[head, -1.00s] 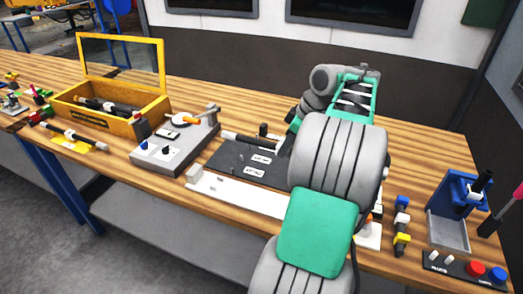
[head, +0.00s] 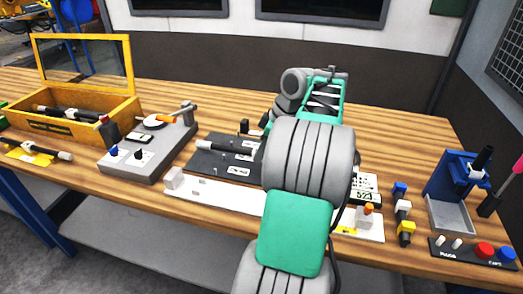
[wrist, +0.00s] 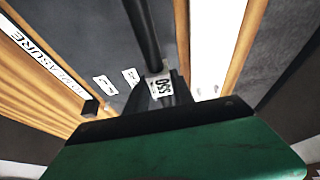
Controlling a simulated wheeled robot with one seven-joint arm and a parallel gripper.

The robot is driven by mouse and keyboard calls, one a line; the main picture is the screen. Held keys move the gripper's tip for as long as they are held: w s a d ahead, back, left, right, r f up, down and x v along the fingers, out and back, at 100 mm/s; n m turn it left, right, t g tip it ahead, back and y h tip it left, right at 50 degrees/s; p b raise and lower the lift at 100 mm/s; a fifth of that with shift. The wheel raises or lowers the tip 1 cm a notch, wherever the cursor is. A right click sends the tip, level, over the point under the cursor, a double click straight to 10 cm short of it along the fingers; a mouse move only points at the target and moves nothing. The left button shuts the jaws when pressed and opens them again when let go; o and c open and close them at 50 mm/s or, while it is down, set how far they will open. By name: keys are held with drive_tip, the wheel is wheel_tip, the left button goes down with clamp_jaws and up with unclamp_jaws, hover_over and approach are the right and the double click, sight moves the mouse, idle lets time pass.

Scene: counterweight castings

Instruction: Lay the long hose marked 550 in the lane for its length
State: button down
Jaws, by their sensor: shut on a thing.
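My gripper (wrist: 160,92) is shut on the black hose (wrist: 142,28), whose white tag reads 550, upside down in the wrist view. The hose runs up and away from the jaws over a dark grey board. In the head view a black hose with a pale end (head: 215,147) shows along the back of the dark board (head: 205,166), likely the same one. The board has white labels near my arm. I cannot tell whether the hose touches the board. My arm hides the gripper and the board's right part in the head view.
A white strip (head: 215,194) with an end block lies in front of the board. Left are a grey device (head: 145,157), an open yellow box (head: 70,124) with black hoses and a hose on a yellow patch. Right are coloured fittings (head: 403,210), a blue stand (head: 455,178) and a button panel (head: 470,250).

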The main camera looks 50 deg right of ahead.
sight(258, 175)
drive_tip(key=shift+s+f+b, duration=0.1)
drive_tip(key=shift+f+b, duration=2.5)
drive_tip(key=shift+f, duration=0.15)
drive_tip(key=shift+f+b, duration=0.35)
drive_tip(key=shift+f, duration=0.35)
drive_tip(key=c, duration=1)
unclamp_jaws()
wheel_tip(258, 175, up, 7)
drive_tip(key=p, duration=0.7)
drive_tip(key=shift+r, duration=0.1)
